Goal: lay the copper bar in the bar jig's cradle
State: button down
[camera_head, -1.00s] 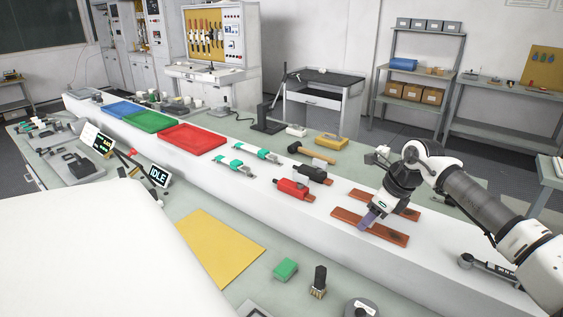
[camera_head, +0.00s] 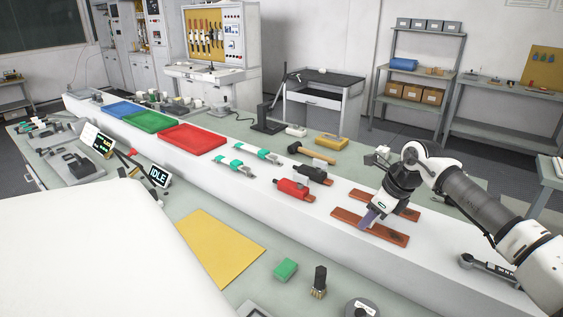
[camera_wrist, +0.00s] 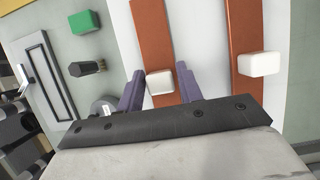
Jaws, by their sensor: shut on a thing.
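Two flat copper bars lie side by side on the white raised shelf. My gripper (camera_head: 369,218) is at the nearer copper bar (camera_head: 390,236). In the wrist view its purple fingers (camera_wrist: 160,88) stand on both sides of this bar's white block (camera_wrist: 160,82) and are shut on it. The bar (camera_wrist: 152,35) still looks flat on the shelf. The other copper bar (camera_wrist: 244,25), with its own white block (camera_wrist: 259,64), lies to the right in the wrist view. I cannot make out the bar jig's cradle with certainty.
Red (camera_head: 294,188) and black (camera_head: 313,174) fuse-like parts lie left of the bars. A wrench-like tool (camera_head: 485,267) lies right. A green block (camera_head: 286,269), a brush (camera_head: 319,282) and a yellow mat (camera_head: 220,248) are on the lower bench. Grey fixtures (camera_head: 78,167) stand far left.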

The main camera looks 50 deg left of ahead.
jog(key=shift+r, duration=0.15)
jog(key=shift+r+p, duration=1.4)
jog(key=shift+r, duration=1.05)
jog(key=shift+f, duration=0.1)
